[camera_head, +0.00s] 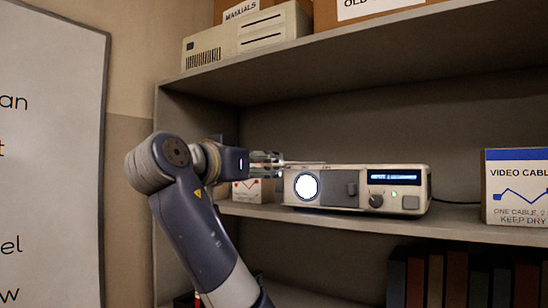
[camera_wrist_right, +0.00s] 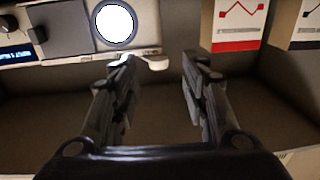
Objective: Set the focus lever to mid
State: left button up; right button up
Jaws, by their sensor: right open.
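A pale projector (camera_head: 335,188) with a bright round lens stands on the middle shelf; it also shows at the upper left of the wrist view (camera_wrist_right: 75,50), turned upside down. A pale tab, seemingly the focus lever (camera_wrist_right: 156,63), sticks out at the projector's edge by the lens. In the head view it is a thin pale strip (camera_head: 302,162) at the top left. My right gripper (camera_head: 272,163) is open and empty at the projector's left end. In the wrist view its fingertips (camera_wrist_right: 160,60) are apart, the left one beside the tab. Contact cannot be told. My left gripper is out of view.
A small box (camera_head: 252,191) sits left of the projector, behind my gripper. A video cable box (camera_head: 516,190) stands at the right. The upper shelf (camera_head: 330,57) overhangs the projector. Books (camera_head: 460,280) fill part of the shelf below.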

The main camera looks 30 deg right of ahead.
aim_at(276, 164)
jog(key=p+x, duration=0.2)
jog(key=x, duration=0.3)
jog(key=shift+s+d+r, duration=0.1)
jog(key=shift+d+r, duration=0.05)
jog(key=shift+d, duration=0.1)
jog(key=shift+w+d, duration=0.15)
jog(key=shift+w, duration=0.05)
